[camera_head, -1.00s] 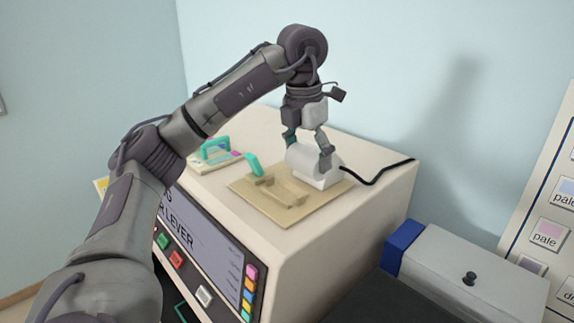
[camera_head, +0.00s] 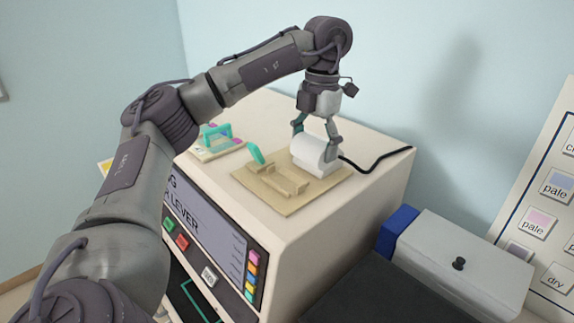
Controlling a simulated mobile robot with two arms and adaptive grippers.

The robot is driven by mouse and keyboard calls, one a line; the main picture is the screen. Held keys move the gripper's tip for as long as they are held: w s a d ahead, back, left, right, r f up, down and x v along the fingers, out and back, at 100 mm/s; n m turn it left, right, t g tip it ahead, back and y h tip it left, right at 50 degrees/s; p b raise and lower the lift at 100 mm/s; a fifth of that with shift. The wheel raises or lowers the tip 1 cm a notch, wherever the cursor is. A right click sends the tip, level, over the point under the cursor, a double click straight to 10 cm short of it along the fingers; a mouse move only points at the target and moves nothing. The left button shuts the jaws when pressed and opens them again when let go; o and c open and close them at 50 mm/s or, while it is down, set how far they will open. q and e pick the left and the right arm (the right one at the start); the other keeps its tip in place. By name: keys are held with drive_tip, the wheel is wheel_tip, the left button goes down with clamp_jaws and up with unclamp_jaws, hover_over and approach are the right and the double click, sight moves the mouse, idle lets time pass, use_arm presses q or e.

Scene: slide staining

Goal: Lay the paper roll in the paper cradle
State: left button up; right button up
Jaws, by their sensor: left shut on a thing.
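The white paper roll (camera_head: 307,149) is between the fingers of my left gripper (camera_head: 316,140), which is shut on it from above. The roll lies close against a low white block (camera_head: 324,170) at the back right of a tan board (camera_head: 288,205). I cannot tell whether roll and block touch. Tan raised supports (camera_head: 282,182), which look like the paper cradle, stand on the board to the left of the roll. They are empty. The fingers hide part of the roll's right end. My right gripper is not in view.
A teal lever (camera_head: 256,154) stands at the board's left edge. A teal-handled piece (camera_head: 217,133) sits further left on the cream machine (camera_head: 330,215). A black cable (camera_head: 375,165) runs right from the white block. A grey box (camera_head: 458,265) is at lower right.

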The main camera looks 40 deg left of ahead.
use_arm(q)
drive_tip(key=a+f, duration=0.1)
drive_tip(key=a, duration=0.1)
drive_tip(key=a+f, duration=0.1)
drive_tip(key=a, duration=0.1)
drive_tip(key=s+a+f, duration=0.1)
drive_tip(key=a+f, duration=0.1)
drive_tip(key=a, duration=0.1)
drive_tip(key=shift+p, duration=0.3)
drive_tip(key=shift+f+p, duration=0.35)
wheel_tip(320, 180, down, 3)
drive_tip(key=shift+f+p, duration=0.1)
drive_tip(key=shift+p, duration=0.65)
drive_tip(key=shift+f, duration=0.1)
drive_tip(key=shift+f, duration=0.1)
drive_tip(key=o, duration=1.2)
drive_tip(key=shift+d, duration=0.1)
